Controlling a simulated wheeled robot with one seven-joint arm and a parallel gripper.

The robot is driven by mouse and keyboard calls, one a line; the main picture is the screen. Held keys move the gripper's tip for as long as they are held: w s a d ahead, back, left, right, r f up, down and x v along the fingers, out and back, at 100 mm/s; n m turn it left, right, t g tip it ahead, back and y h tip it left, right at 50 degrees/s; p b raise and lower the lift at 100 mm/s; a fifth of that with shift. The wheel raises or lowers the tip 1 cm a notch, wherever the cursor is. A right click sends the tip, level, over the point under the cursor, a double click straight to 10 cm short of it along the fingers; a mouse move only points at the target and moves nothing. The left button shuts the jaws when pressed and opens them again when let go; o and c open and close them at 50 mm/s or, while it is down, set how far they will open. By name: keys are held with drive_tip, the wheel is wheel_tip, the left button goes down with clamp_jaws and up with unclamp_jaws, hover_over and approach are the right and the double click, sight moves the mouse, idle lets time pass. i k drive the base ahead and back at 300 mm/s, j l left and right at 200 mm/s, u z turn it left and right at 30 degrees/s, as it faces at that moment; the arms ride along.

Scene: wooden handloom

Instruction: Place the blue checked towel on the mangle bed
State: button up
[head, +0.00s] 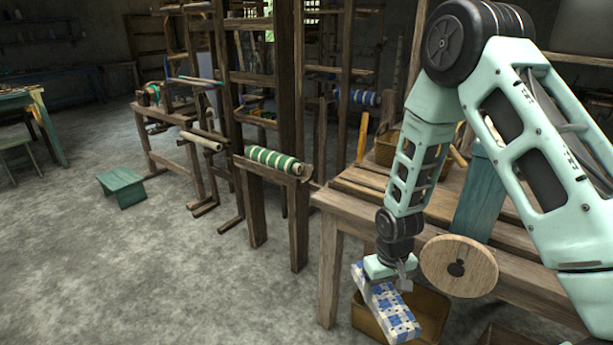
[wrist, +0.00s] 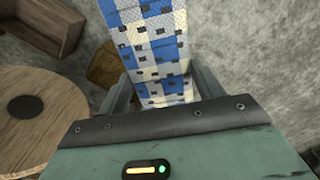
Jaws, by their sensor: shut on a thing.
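The blue checked towel (head: 388,308) is a folded blue, white and cream bundle. My gripper (head: 398,276) is shut on its upper end, and the towel hangs tilted in the air in front of the wooden bench. In the wrist view the towel (wrist: 152,40) runs from between my gripper's fingers (wrist: 158,92) up to the top edge. A plank-topped wooden bench (head: 365,190) stands right behind my gripper. I cannot tell for sure whether this bench is the mangle bed.
A round wooden disc (head: 459,266) is at the bench's front, close right of my gripper. A wooden box (head: 432,312) is on the floor below the towel. A post with a green striped roll (head: 272,159) and loom frames stand left. A low green stool (head: 121,187) stands on otherwise open floor.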

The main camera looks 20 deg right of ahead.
sight(387, 184)
drive_tip(key=i+j+u, duration=0.1)
drive_tip(key=i, duration=0.6)
drive_tip(key=i+j+u, duration=0.1)
drive_tip(key=i, duration=0.6)
drive_tip(key=j, duration=0.1)
